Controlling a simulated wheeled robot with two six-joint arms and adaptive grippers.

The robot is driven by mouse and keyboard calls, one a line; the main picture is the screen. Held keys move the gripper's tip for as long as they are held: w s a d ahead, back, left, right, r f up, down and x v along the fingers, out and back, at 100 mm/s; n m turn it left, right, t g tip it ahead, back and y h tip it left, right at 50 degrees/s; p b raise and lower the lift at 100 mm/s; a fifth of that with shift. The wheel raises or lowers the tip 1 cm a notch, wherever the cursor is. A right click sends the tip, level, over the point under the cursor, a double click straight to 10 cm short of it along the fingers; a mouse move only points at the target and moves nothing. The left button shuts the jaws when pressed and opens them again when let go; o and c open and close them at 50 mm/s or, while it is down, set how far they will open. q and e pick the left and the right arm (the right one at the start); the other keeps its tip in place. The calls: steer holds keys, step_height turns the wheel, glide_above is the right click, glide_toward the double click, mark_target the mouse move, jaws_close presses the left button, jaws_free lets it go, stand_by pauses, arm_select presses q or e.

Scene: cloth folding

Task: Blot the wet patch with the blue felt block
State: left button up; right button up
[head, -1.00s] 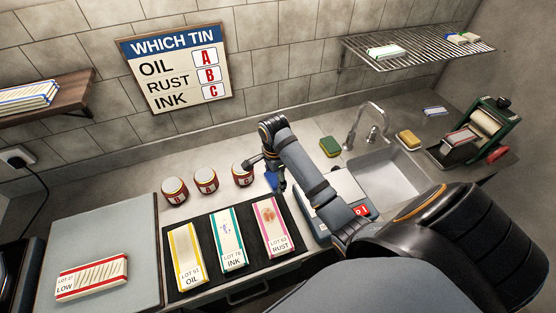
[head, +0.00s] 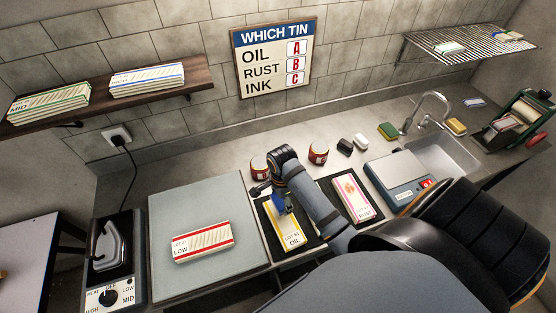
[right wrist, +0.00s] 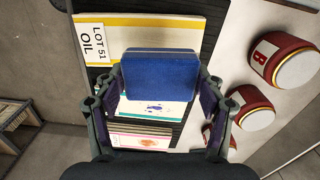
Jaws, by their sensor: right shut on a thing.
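The blue felt block (head: 280,205) is held in my right gripper (head: 277,194), over the yellow-edged cloth marked OIL (head: 291,240). In the right wrist view the block (right wrist: 158,77) sits between the two fingers (right wrist: 160,98) and covers part of the OIL cloth (right wrist: 150,34). I cannot tell whether the block touches the cloth. I cannot make out a wet patch on the OIL cloth; the block hides part of it. The INK cloth (right wrist: 150,110), with blue and purple marks, lies beside it. My left gripper is not in view.
The RUST cloth (head: 353,197) shares the black mat. Red tins (head: 318,153) stand behind. A grey board (head: 215,208) with the LOW cloth stack (head: 202,243) lies left, beside an iron (head: 105,245). A scale (head: 397,178) and sink (head: 447,155) are right.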

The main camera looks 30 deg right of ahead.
steer(key=f, duration=0.3)
steer(key=shift+a+f, duration=0.4)
steer(key=shift+f, duration=0.35)
steer(key=shift+d+f, duration=0.15)
steer(key=shift+f, duration=0.3)
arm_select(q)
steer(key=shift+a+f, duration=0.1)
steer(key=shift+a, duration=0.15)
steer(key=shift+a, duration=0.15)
arm_select(e)
steer(key=shift+f, duration=0.25)
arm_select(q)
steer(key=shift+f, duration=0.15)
arm_select(e)
steer(key=shift+f, duration=0.3)
steer(key=shift+s+f, duration=0.1)
stand_by(0.7)
